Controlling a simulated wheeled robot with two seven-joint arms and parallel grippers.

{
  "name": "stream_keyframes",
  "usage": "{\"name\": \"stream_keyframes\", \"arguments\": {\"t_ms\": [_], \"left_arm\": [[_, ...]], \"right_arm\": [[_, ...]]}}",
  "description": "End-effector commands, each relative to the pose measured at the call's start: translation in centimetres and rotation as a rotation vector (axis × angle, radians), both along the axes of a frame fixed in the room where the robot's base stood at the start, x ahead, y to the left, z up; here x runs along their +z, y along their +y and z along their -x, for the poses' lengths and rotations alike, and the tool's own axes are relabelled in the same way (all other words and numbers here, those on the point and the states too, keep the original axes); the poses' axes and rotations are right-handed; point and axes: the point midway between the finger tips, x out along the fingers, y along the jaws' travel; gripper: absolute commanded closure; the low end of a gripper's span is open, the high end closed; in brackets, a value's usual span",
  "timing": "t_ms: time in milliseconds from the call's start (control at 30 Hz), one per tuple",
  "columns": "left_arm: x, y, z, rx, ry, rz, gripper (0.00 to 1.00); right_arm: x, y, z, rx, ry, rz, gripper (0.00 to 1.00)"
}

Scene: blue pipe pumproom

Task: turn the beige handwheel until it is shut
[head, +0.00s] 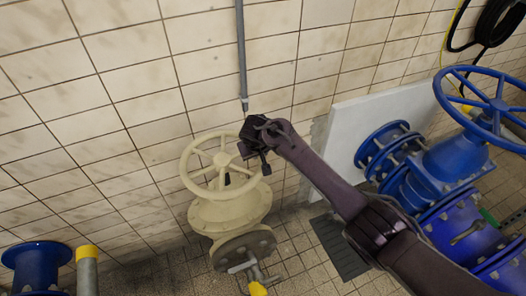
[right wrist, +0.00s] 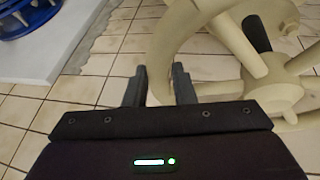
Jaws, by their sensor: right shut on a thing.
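The beige handwheel (head: 221,160) sits on top of a beige valve body (head: 228,212) near the tiled wall. It is a round rim with several spokes; its hub also shows large in the right wrist view (right wrist: 277,93). My right gripper (head: 254,158) is at the right side of the rim. In the right wrist view its two fingers (right wrist: 162,88) stand either side of the rim's lower end and are shut on it. The exact contact is partly hidden. How far the valve is turned cannot be told. My left gripper is not in view.
A thin grey pipe (head: 241,55) runs down the wall above the wheel. Blue valves with a blue handwheel (head: 497,105) stand at the right, by a white block (head: 370,125). A blue flange (head: 37,256) and a yellow-capped post (head: 87,268) stand at lower left.

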Motion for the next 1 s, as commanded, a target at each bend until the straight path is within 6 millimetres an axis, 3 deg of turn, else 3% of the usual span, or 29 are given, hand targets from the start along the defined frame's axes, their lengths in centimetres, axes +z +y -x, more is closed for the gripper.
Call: {"name": "stream_keyframes", "arguments": {"t_ms": [500, 533, 700, 1000], "left_arm": [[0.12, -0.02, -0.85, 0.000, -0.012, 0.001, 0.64], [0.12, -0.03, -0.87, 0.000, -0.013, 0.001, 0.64], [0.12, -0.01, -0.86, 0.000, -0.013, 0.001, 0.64], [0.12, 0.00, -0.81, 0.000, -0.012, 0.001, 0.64]], "right_arm": [[0.03, 0.09, 0.01, -0.022, -0.001, -0.001, 1.00], [0.02, 0.09, 0.00, -0.021, -0.001, 0.000, 0.75], [0.02, 0.10, 0.01, -0.020, -0.001, -0.001, 0.55], [0.13, 0.15, 0.08, -0.018, 0.000, -0.001, 0.55]]}}
